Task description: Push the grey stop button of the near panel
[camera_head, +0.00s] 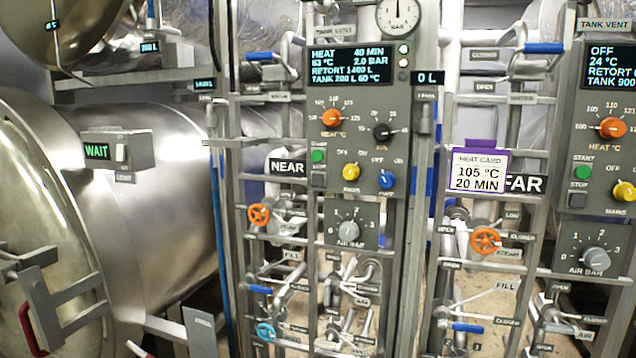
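The near panel (334,120) is a tall grey board right of the NEAR sign (287,168). Its grey stop button (318,180) is small and sits at the panel's left edge, below the green start button (318,156) and a STOP label. It is too small to tell whether it is pressed. The near panel's display (350,66) reads HEAT, 40 MIN, 63 °C, 2.0 BAR. Nothing covers the stop button. Neither of my grippers is in view.
A yellow mains knob (351,172) and a blue knob (386,180) are right of the buttons. An orange valve wheel (259,216) stands lower left. The far panel (602,140) has similar controls. A WAIT box (118,150) is mounted by the retort at left.

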